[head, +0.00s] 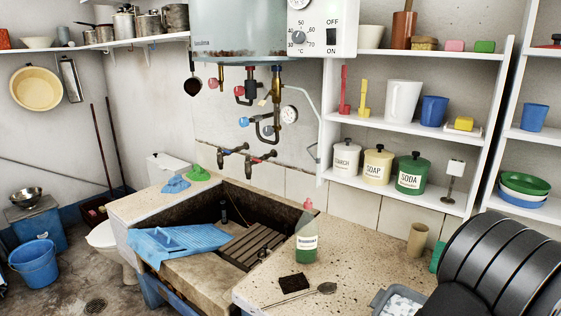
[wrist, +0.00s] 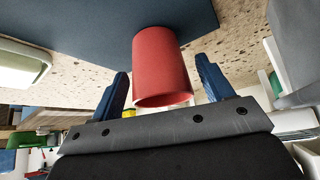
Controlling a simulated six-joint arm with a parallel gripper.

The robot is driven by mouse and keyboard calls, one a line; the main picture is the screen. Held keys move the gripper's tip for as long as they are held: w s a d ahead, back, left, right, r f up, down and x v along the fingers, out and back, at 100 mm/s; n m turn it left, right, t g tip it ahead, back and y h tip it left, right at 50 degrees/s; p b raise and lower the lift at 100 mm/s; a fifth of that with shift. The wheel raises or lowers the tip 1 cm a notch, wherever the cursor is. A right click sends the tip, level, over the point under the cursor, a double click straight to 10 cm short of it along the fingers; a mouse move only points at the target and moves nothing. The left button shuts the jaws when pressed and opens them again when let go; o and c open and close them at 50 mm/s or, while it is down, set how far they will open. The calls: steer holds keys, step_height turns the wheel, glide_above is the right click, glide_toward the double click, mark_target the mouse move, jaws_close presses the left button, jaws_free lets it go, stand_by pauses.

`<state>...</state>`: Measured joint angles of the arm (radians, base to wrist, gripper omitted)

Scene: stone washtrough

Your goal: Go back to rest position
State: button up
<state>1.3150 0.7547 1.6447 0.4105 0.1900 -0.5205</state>
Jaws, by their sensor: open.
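My gripper (wrist: 163,66) shows in the wrist view with its two blue fingers spread apart. A red cup (wrist: 160,65) appears between the fingers in that picture, with a visible gap on each side. The wrist picture looks turned over, with the counter at the top, and the cup's rim points toward the bottom of the picture. The cup's other end meets a dark blue flat surface (wrist: 100,35). I cannot tell how far the cup reaches in between the fingers. Neither the gripper nor the red cup shows in the head view.
In the head view, a green bottle (head: 307,240), a dark sponge (head: 293,283) and a spoon (head: 300,297) are on the speckled counter (head: 350,250). A beige cup (head: 417,240) stands near my dark arm. The trough (head: 220,225) holds a slatted rack (head: 255,243). Loaded shelves (head: 400,130) rise behind.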

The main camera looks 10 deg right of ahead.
steer(key=v, duration=1.1)
steer(key=x, duration=1.2)
steer(key=shift+f, duration=0.25)
step_height(320, 180, up, 5)
steer(key=shift+f, duration=0.1)
steer(key=s+a+r, duration=0.3)
steer(key=s+r, duration=0.4)
steer(key=s, duration=0.5)
steer(key=s+d+f, duration=0.1)
steer(key=s+d, duration=0.8)
steer(key=d, duration=0.1)
steer(key=w+d+f, duration=0.1)
steer(key=w+f, duration=0.1)
steer(key=w, duration=0.1)
steer(key=w+d+f, duration=0.1)
steer(key=w+f, duration=0.1)
steer(key=w, duration=0.1)
steer(key=w+d+f, duration=0.1)
steer(key=w+f, duration=0.1)
steer(key=w, duration=0.2)
steer(key=shift+w+d+f, duration=0.1)
steer(key=shift+d+f, duration=0.25)
steer(key=shift+f, duration=0.05)
steer(key=shift+w+d+f, duration=0.15)
steer(key=shift+w+f, duration=0.25)
steer(key=shift+f, duration=0.05)
steer(key=shift+o, duration=0.5)
